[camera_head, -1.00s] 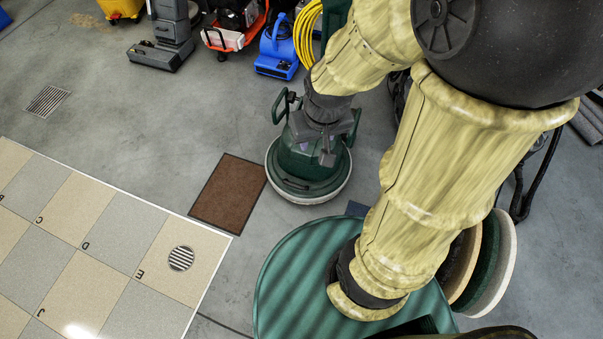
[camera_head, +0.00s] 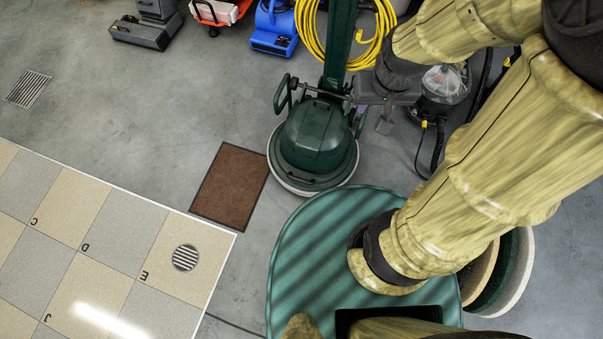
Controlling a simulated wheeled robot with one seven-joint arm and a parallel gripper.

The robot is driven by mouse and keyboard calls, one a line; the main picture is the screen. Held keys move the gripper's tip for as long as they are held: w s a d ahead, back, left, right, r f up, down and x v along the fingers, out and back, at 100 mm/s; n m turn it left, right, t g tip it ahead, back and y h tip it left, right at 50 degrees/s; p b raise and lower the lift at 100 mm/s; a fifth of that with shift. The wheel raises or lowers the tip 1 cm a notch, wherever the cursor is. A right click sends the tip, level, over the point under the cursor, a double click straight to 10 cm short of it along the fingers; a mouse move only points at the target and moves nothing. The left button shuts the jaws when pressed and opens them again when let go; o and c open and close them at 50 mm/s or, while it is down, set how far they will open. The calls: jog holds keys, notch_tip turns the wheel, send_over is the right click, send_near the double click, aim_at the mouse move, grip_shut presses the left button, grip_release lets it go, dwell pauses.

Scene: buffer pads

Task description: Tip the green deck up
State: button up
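The green deck (camera_head: 315,138) is the rounded dark green housing of a floor machine with a pale rim around its base. It sits level on the floor in the upper middle. Its green handle pole (camera_head: 340,50) rises from the back, and a dark loop handle shows at its left side. My gripper (camera_head: 387,122) is dark grey, at the end of my yellow-sleeved arm, to the right of the deck and pole. It appears apart from the deck. Its fingertips are small and seen from above, so I cannot tell whether they are open.
A brown mat (camera_head: 230,187) lies left of the deck, beside a tiled floor panel (camera_head: 110,245). A clear-topped vacuum (camera_head: 443,85) stands right of my gripper. Round pads (camera_head: 518,265) stand at lower right.

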jog(key=shift+s, duration=0.15)
jog(key=shift+o, duration=0.7)
jog(key=n+g+h+b, duration=0.3)
jog(key=n+b, duration=0.6)
jog(key=b, duration=2.6)
send_over(298, 179)
jog(key=s, duration=0.1)
notch_tip(298, 179, down, 55)
jog(key=a+f+n+h+b, duration=0.1)
jog(key=a+f+n+b, duration=0.1)
jog(key=f, duration=0.6)
jog(key=a+f+n+h+b, duration=0.1)
jog(key=a+f+n+b, duration=0.1)
jog(key=a+f+b, duration=0.3)
notch_tip(298, 179, down, 4)
jog(key=shift+a+f+n+t+b, duration=0.15)
jog(key=shift+a+n+t+b, duration=0.2)
jog(key=shift+b, duration=0.75)
jog(key=shift+w+d, duration=0.1)
jog(key=b+x, duration=0.7)
jog(key=x, duration=1)
jog(key=shift+w+f, duration=0.15)
jog(key=shift+f, duration=0.05)
